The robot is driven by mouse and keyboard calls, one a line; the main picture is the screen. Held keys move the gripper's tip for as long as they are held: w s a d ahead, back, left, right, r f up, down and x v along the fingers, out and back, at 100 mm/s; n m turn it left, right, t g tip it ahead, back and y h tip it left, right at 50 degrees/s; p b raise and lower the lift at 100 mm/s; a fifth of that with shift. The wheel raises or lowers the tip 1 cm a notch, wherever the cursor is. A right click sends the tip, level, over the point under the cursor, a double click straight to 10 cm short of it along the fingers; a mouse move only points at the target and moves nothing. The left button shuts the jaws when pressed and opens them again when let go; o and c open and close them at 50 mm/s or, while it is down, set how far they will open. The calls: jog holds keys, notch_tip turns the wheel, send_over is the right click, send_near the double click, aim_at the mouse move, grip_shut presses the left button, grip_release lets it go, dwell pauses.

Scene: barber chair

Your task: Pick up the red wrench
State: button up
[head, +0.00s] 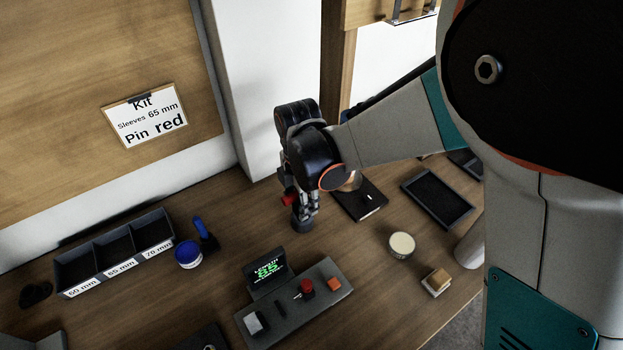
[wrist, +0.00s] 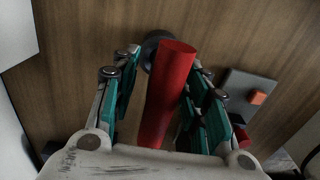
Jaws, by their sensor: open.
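The red wrench (wrist: 168,95) shows in the wrist view as a smooth red bar with a flat end, rising between the fingers of my gripper (wrist: 163,78). A dark round base (wrist: 151,42) shows at its far end. The fingers are open on both sides of the red bar, and I cannot tell whether either touches it. In the head view my gripper (head: 307,210) points down over the table, just above the dark base (head: 302,224). Only a little red (head: 290,199) shows there beside the fingers; the rest is hidden by my gripper.
A grey control panel (head: 328,270) with a green display stands in front. A three-part bin (head: 70,270) and a blue-topped tub (head: 188,254) are at left. A black tray (head: 437,197), a dark pad (head: 372,202) and a cream-topped cup (head: 402,245) are at right.

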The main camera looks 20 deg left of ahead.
grip_shut()
jog(key=shift+r, duration=0.1)
